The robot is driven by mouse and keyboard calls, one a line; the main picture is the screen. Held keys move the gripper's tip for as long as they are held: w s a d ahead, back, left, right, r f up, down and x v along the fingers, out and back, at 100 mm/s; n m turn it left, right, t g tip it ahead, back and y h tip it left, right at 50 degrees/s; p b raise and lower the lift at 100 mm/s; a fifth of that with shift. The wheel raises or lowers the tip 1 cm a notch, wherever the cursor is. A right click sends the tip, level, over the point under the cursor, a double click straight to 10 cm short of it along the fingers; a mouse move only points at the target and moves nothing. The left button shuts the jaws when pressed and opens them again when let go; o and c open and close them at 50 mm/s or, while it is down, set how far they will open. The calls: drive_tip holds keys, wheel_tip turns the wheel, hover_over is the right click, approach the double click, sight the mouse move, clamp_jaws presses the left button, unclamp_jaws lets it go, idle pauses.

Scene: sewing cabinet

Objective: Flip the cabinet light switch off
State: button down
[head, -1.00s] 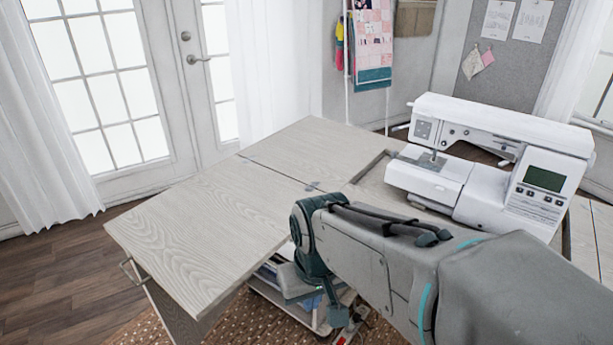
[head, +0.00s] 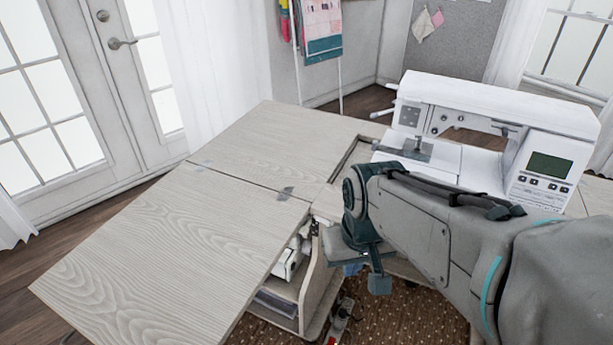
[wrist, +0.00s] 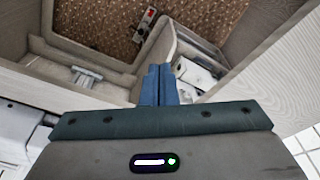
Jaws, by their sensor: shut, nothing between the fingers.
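The sewing cabinet (head: 170,235) has a pale wood top with a hinged leaf, and open shelves below it on the near side. No light switch can be made out with certainty. In the wrist view my gripper (wrist: 158,68) shows two blue fingers pressed together, empty. They point toward the cabinet's open shelf area, over a pale panel edge, and I cannot tell if they touch it. In the head view my arm hides most of the gripper, which is below the tabletop level beside the shelves. A small grey fitting (wrist: 86,76) lies on a pale surface left of the fingers.
A white sewing machine (head: 500,120) stands on the cabinet top behind my arm. A small red and grey object (head: 341,318) lies low by the patterned rug (head: 390,315). White items (wrist: 193,72) sit on a shelf right of the fingers. Glass doors (head: 60,110) are at left.

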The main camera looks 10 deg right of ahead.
sight(323, 221)
drive_tip(key=w+a+f+n+h+b, duration=0.1)
drive_tip(key=w+a+n, duration=0.1)
drive_tip(key=w+n, duration=0.6)
drive_tip(key=w+a+f+n+h+b, duration=0.1)
drive_tip(key=w+n, duration=0.7)
drive_tip(key=n, duration=1.1)
drive_tip(key=shift+w+a, duration=0.35)
drive_tip(key=shift+a, duration=0.3)
drive_tip(key=shift+f, duration=0.1)
drive_tip(key=w+d+f+b, duration=0.1)
drive_tip(key=f, duration=0.2)
drive_tip(key=w+d+f+b, duration=0.1)
drive_tip(key=w+d+f, duration=0.1)
drive_tip(key=f, duration=0.1)
drive_tip(key=w+d+f+b, duration=0.1)
drive_tip(key=f, duration=0.2)
drive_tip(key=shift+w+d+f, duration=0.25)
drive_tip(key=shift+w+f, duration=0.05)
drive_tip(key=shift+w, duration=0.05)
